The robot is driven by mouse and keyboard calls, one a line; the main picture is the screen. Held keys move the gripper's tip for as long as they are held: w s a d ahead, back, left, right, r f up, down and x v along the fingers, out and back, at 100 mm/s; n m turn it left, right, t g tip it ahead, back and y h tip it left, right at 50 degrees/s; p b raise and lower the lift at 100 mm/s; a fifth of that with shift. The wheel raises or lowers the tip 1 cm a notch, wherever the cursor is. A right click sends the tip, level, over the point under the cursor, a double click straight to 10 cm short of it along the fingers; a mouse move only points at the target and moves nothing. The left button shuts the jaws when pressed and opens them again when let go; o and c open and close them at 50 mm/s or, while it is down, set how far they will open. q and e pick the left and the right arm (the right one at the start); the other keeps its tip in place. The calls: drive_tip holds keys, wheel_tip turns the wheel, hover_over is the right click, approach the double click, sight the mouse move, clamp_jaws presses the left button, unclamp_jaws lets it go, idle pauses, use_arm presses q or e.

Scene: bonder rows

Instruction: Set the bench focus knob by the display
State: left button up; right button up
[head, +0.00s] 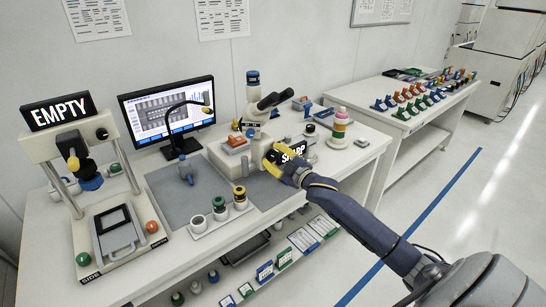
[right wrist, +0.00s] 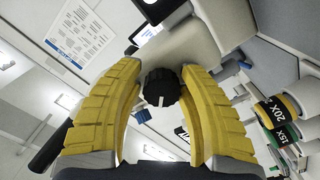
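The white microscope (head: 255,125) stands on the bench with a small black display (head: 296,150) beside it. The display's letters read as SHARP, with my gripper close in front of its left part. My right gripper (head: 273,162) reaches in from the lower right to the microscope's side. The knob is hidden behind the fingers in the head view. My left gripper is not in view.
A tray with several ringed objective pieces (head: 220,213) lies in front. A stand with an EMPTY sign (head: 58,111) is at left. A second bench (head: 440,118) holds several coloured parts.

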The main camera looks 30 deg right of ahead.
drive_tip(key=o, duration=0.4)
drive_tip(key=shift+a, duration=0.1)
drive_tip(key=shift+s, duration=0.15)
drive_tip(key=shift+s+d, duration=0.2)
drive_tip(key=shift+s, duration=1.75)
drive_tip(key=shift+s+d, duration=0.25)
drive_tip(key=shift+s, duration=1.7)
drive_tip(key=shift+s+d, duration=0.2)
drive_tip(key=shift+s, duration=1.75)
